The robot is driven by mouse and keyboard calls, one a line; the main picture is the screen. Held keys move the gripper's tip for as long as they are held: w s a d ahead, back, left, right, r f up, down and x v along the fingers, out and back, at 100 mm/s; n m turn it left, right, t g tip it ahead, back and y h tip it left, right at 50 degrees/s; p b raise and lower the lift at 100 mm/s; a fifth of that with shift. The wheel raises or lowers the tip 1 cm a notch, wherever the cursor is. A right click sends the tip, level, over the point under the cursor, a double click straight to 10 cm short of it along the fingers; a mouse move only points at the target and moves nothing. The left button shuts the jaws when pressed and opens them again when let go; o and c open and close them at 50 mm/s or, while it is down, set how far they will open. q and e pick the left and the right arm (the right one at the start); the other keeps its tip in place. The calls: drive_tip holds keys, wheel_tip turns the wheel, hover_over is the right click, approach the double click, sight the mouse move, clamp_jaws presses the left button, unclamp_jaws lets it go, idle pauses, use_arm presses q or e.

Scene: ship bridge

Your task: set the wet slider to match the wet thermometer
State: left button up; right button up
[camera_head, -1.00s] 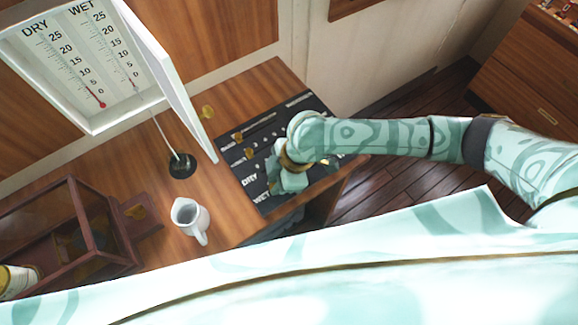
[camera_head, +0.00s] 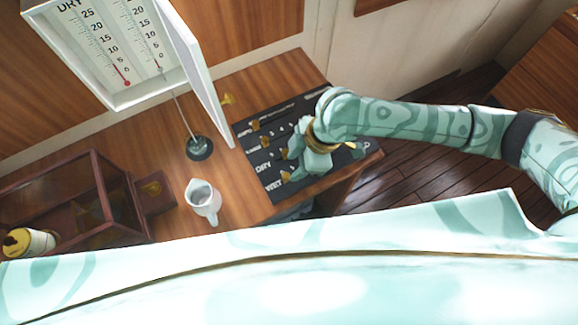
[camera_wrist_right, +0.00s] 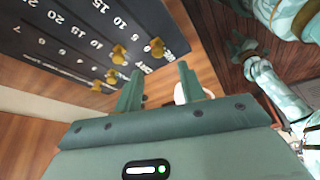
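The black slider panel (camera_head: 262,150) lies on the wooden desk, with several brass knobs and labelled rows. The row marked WET is nearest the front. In the right wrist view, a brass knob (camera_wrist_right: 157,47) sits near the low end of the outermost row, just beyond the fingers. My right gripper (camera_wrist_right: 160,85) is open and empty, close over the panel; its hand (camera_head: 312,158) hides part of the panel in the head view. The white thermometer box (camera_head: 118,100) stands at the upper left; its wet thermometer (camera_head: 146,38) is cut off at the top, its reading too small to tell.
A white jug (camera_head: 203,203) stands left of the panel. A dark wood-framed case (camera_head: 95,192) stands at the left. The box's open door (camera_head: 197,75) leans toward the panel.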

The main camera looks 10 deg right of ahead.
drive_tip(key=p+v, duration=0.2)
drive_tip(key=v, duration=0.8)
drive_tip(key=shift+r, duration=0.4)
drive_tip(key=shift+d, duration=0.1)
